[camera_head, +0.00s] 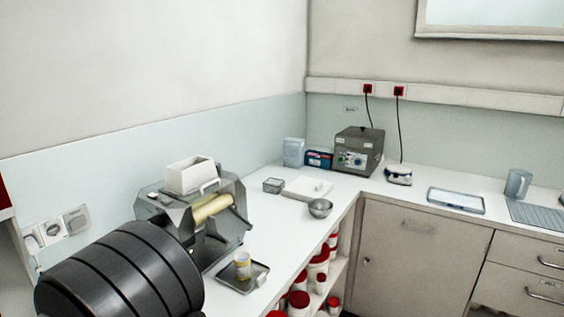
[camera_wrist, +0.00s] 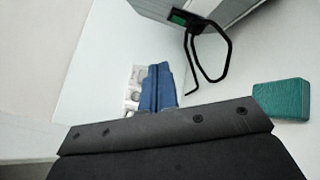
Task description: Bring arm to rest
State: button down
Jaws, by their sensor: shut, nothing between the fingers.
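My gripper (camera_wrist: 158,70) shows in the wrist view as two blue fingers, pressed together with a dark seam between them. Nothing is held between them. The dark gripper body with screws fills the bottom of that view and hides the base of the fingers. The fingers are in front of pale surfaces, with white fittings (camera_wrist: 132,90) just behind their left side. I do not make out the gripper in the head view.
A mill (camera_head: 205,215) with a cream roller stands on the white counter. In front of it is a tray (camera_head: 232,283) with a small yellow-and-white jar (camera_head: 243,263). A metal bowl (camera_head: 320,208) is farther right. The wrist view shows a black loop handle (camera_wrist: 229,55) and a green block (camera_wrist: 282,100).

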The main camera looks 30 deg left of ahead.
jog(key=s+d+r+n+g+h, duration=0.2)
jog(key=s+d+r+n, duration=0.3)
jog(key=n, duration=0.6)
jog(key=shift+s+d+r, duration=0.25)
jog(key=shift+s+d, duration=1)
jog(key=shift+d, duration=0.5)
